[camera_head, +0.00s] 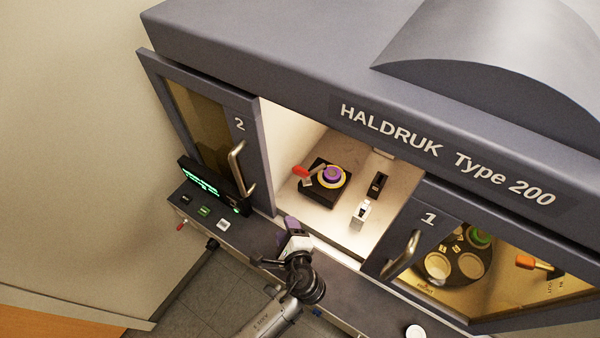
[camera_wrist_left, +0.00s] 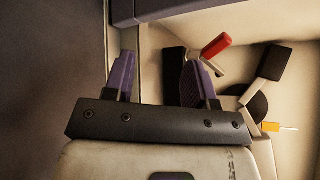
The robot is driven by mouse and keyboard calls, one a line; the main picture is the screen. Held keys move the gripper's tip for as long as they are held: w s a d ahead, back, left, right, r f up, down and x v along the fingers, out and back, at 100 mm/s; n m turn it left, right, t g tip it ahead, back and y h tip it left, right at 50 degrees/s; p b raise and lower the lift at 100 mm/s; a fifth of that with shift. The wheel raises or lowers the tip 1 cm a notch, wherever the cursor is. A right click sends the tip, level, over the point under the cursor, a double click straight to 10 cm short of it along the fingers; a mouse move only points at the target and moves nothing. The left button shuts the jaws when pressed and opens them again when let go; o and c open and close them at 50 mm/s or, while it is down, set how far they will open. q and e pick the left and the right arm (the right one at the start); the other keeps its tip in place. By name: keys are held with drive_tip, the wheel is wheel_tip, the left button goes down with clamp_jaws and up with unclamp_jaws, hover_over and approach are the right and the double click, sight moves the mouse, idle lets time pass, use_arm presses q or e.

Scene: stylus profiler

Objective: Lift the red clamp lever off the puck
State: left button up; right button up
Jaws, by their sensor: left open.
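The red clamp lever (camera_head: 301,171) shows in the lit middle bay, with its red grip pointing left. It meets a round purple puck (camera_head: 333,175) with a yellow rim on a black square base (camera_head: 322,196). In the left wrist view the red grip (camera_wrist_left: 216,46) is beyond and right of the right fingertip, apart from the fingers. My left gripper (camera_head: 292,222) is at the bay's front edge, short of the lever. In its wrist view the purple fingers (camera_wrist_left: 160,75) are spread with nothing between them. I cannot make out the puck in the wrist view. My right gripper is not in view.
Door 2 (camera_head: 208,125) stands left of the bay, and door 1 (camera_head: 408,243) with its handle stands right. A black block (camera_head: 377,185) and a small white device (camera_head: 361,213) stand right of the base. A lit green display (camera_head: 203,180) is at left.

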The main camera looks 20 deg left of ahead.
sight(301, 174)
use_arm(q)
drive_tip(key=w+d+r+m+t, duration=0.4)
drive_tip(key=w+d+m, duration=0.1)
drive_tip(key=shift+y, duration=0.3)
drive_tip(key=x, duration=1.3)
drive_tip(key=shift+w+a+f, duration=0.1)
drive_tip(key=shift+w+f, duration=0.05)
drive_tip(key=shift+f, duration=0.05)
